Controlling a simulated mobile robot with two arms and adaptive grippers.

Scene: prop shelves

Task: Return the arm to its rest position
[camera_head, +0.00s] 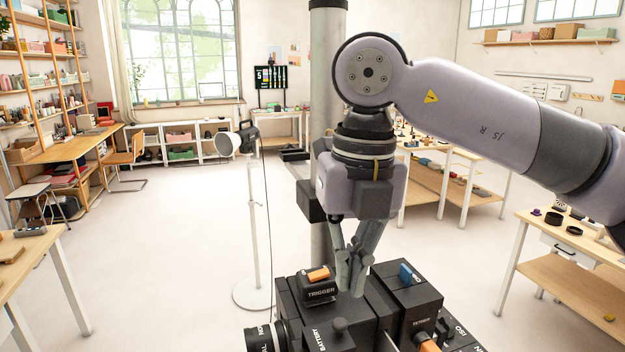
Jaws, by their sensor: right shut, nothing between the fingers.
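My right arm comes in from the right edge and bends down at a large round joint. My right gripper (351,282) points downward at the picture's middle. Its fingers are together and hold nothing. The fingertips are over or in front of a large black camera-like prop (376,304); I cannot tell whether they touch it. The prop has an orange control (318,273) on a block marked TRIGGER, a blue control (411,272) marked ON, and a lens at lower left. My left gripper is not in view.
A studio lamp (236,141) on a white stand (254,232) is left of the prop. A wooden table (594,249) stands at right, another table (22,242) at left. Shelves line the far left wall. Open pale floor (160,250) lies between.

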